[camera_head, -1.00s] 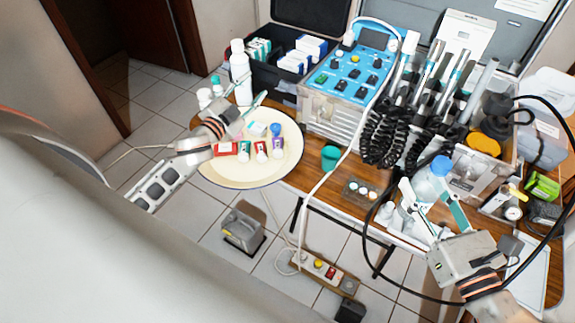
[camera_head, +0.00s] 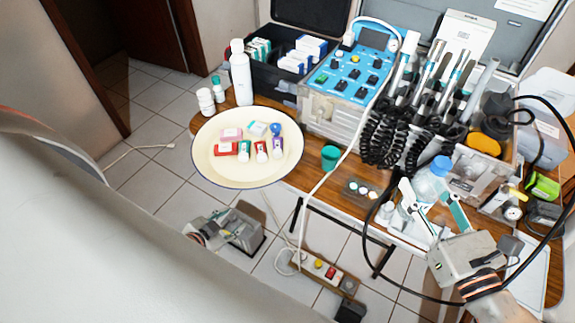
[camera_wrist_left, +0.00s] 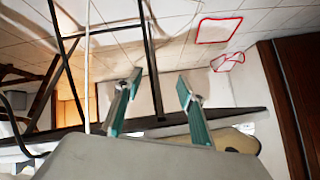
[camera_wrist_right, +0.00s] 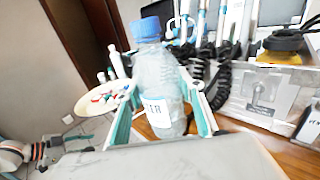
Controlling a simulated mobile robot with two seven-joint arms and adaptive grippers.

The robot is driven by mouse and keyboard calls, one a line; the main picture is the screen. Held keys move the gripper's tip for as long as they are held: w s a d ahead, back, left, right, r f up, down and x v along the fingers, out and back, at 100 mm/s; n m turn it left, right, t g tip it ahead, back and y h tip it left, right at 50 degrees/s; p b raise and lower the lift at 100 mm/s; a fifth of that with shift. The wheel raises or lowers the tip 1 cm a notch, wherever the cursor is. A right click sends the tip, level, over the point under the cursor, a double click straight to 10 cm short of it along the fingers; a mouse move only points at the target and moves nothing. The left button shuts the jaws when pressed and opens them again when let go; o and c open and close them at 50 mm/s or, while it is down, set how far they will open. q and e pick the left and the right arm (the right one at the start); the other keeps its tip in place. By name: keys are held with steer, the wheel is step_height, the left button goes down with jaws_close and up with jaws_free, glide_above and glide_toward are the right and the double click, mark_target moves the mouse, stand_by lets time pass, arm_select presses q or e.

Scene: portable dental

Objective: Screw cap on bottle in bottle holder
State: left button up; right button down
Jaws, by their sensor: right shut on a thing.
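A clear bottle (camera_head: 430,186) with a blue cap (camera_head: 441,166) on top stands at the right side of the wooden table in the head view. In the right wrist view, the bottle (camera_wrist_right: 160,92) is upright and labelled, with the cap (camera_wrist_right: 146,29) on its neck; how tightly it sits I cannot tell. My right gripper (camera_head: 430,203) is shut on the bottle's body, a finger on either side. My left gripper (camera_head: 236,231) is low at the left, below table height, well away from the bottle. The left wrist view shows its fingers (camera_wrist_left: 159,82) apart and empty. I cannot make out a bottle holder clearly.
A round cream tray (camera_head: 215,168) with small boxes and tubes lies at the table's left. A tall white bottle (camera_head: 240,75) stands behind it. The blue dental unit (camera_head: 352,68), black coiled cords (camera_head: 385,135) and a green cup (camera_head: 330,157) fill the middle. A black cable loops around the right arm.

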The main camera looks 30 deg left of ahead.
arm_select(q)
steer(key=d+h, duration=0.3)
steer(key=d, duration=1.3)
steer(key=shift+s+r, duration=0.2)
steer(key=shift+s, duration=0.2)
arm_select(e)
steer(key=shift+r, duration=0.1)
